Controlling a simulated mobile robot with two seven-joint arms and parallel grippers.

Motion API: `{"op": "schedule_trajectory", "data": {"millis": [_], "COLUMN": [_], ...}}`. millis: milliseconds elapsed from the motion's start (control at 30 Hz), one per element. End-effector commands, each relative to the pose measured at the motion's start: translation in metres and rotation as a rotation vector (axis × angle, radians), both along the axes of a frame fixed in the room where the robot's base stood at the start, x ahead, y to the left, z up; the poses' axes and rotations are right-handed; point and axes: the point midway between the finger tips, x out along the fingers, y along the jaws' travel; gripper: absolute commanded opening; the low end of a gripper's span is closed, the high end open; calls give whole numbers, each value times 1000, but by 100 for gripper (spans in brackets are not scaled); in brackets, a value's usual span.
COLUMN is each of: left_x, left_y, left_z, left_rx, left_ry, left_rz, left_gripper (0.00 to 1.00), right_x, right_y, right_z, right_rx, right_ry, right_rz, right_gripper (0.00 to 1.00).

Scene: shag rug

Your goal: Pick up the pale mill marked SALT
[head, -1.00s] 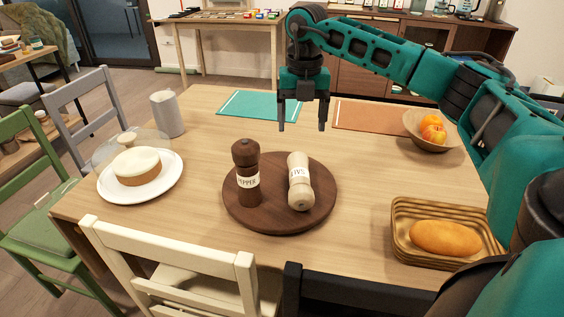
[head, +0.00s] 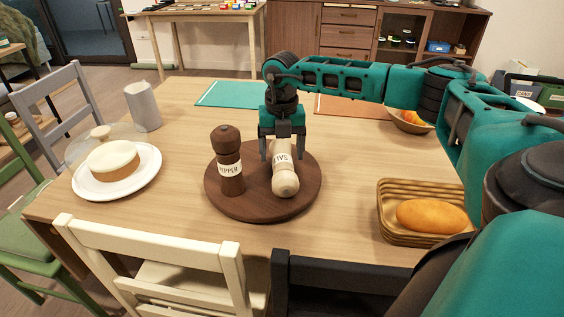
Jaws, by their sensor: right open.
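The pale mill (head: 285,178) with a SALT label lies on its side on a round dark wooden board (head: 240,208), its rounded knob toward the front. A dark mill (head: 229,160) labelled PEPPER stands upright on the board, left of the pale one. My right gripper (head: 282,158) is open and points down over the rear part of the pale mill, with one finger at each side of it. The fingers hide some of the mill's far end. I cannot tell whether they touch it. My left gripper is not in view.
A basket (head: 388,228) with a bread loaf (head: 432,216) is at the right, and a fruit bowl (head: 402,123) is partly behind my arm. A cake (head: 114,160) on a white plate (head: 148,182) and a grey canister (head: 143,107) are at the left. Chairs line the front and left.

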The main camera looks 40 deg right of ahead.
Motion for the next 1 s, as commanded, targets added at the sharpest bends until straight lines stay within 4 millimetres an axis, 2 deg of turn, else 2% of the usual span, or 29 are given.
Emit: {"op": "schedule_trajectory", "data": {"millis": [100, 300, 1000], "left_x": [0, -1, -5], "left_y": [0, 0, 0], "left_z": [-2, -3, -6], "left_rx": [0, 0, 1], "left_ry": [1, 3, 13], "left_rz": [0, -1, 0], "left_gripper": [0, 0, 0], "right_x": [0, 0, 0], "right_y": [0, 0, 0], "right_z": [-7, -6, -6], "right_rx": [-1, 0, 0], "right_ry": [1, 0, 0], "right_rz": [0, 0, 0], "right_gripper": [79, 79, 13]}}
